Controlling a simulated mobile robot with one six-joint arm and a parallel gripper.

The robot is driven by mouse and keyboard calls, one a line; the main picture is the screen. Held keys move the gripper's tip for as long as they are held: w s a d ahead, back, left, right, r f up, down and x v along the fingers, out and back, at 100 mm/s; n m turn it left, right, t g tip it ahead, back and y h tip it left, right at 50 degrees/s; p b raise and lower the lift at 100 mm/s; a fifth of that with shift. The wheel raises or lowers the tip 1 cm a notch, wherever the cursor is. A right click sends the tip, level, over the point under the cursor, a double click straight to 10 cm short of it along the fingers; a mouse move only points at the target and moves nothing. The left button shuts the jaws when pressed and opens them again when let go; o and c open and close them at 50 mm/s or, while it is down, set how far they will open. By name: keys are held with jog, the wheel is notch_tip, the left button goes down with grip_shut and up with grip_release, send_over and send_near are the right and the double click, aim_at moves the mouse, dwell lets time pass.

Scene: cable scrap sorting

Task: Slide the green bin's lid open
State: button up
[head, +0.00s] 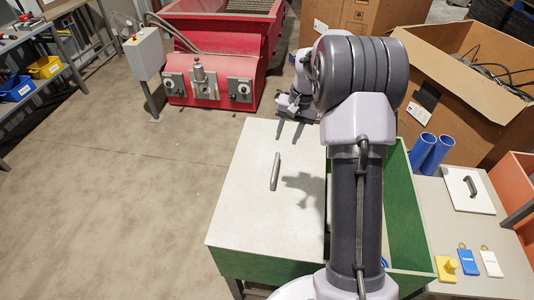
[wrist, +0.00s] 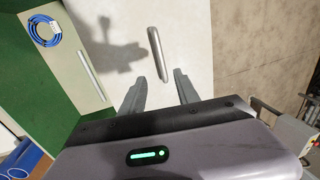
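The green bin (head: 408,215) stands below my arm, its right part uncovered. A flat off-white lid (head: 240,200) covers its left part. A grey bar handle (head: 275,171) stands on the lid. My gripper (head: 289,127) is over the far end of the lid, beyond the handle. In the wrist view, my gripper (wrist: 159,78) has its two fingers apart with nothing held. The handle (wrist: 156,54) shows just ahead of the fingertips, roughly in line with the gap. I cannot tell the height between fingers and lid. My arm hides part of the bin in the head view.
A blue cable coil (wrist: 44,31) and a pale rod (wrist: 91,75) show inside the bin's uncovered part. Blue cylinders (head: 430,153), a white plate with a handle (head: 468,190) and tags (head: 468,262) lie on the right table. Cardboard boxes (head: 455,95) stand behind. Floor left is clear.

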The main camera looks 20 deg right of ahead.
aim_at(276, 166)
jog(key=f+b, duration=0.1)
jog(key=f, duration=0.3)
jog(key=w+a+f+b, duration=0.1)
jog(key=f+b, duration=0.1)
jog(key=f, duration=0.3)
jog(key=a+f+b, duration=0.1)
jog(key=f, duration=0.4)
jog(key=shift+w+a+f, duration=0.15)
jog(key=shift+w+a, duration=0.05)
jog(key=shift+w, duration=0.15)
grip_shut()
dwell(0.4)
